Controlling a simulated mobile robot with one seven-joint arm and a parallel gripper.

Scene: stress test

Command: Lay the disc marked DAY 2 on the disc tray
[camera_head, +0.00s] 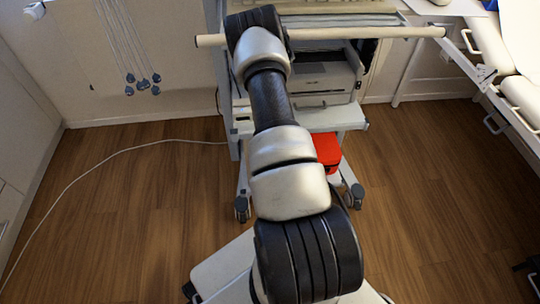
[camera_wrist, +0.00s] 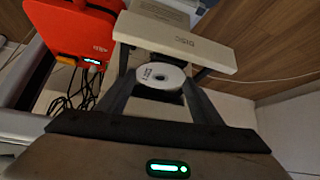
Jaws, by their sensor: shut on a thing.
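The dark print on the disc is too small to read surely. Just beyond it is a pale panel (camera_wrist: 205,52) marked DISC, with a pale body behind it. I cannot make out a separate disc tray, nor whether the disc touches anything there. In the head view my arm hides the gripper and disc.
A red case (camera_wrist: 85,35) with dark cables (camera_wrist: 75,92) is at the left of the wrist view. In the head view a wheeled cart (camera_head: 340,118) carries a pale printer-like machine (camera_head: 322,78), with a red box (camera_head: 327,150) below. Wood floor (camera_head: 130,215) is open left and right.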

